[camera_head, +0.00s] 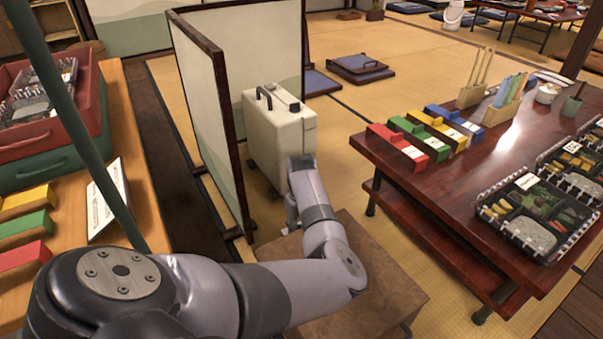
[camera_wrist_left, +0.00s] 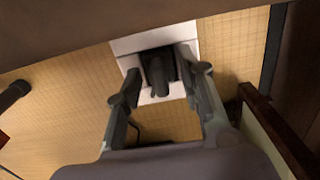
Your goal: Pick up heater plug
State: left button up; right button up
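In the left wrist view, a dark plug (camera_wrist_left: 158,80) stands out from a white plate (camera_wrist_left: 124,46) over the tatami. I take it to be the heater plug. My left gripper (camera_wrist_left: 157,72) is open, with one finger on each side of the plug and small gaps seeming to remain. In the head view, my left arm reaches past the brown block, and its gripper is mostly hidden behind the wrist. The plug is not visible there. A cream case with a black handle (camera_head: 279,135), possibly the heater, stands just beyond the wrist. My right gripper is not in view.
A folding screen (camera_head: 212,125) stands left of the cream case. A brown block (camera_head: 385,290) sits below my forearm. A low dark red table (camera_head: 440,185) with colored boxes and bento trays is to the right. A wooden counter (camera_head: 140,150) is at left.

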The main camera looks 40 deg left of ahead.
pick_arm(q)
jog(key=shift+c, duration=0.4)
grip_shut()
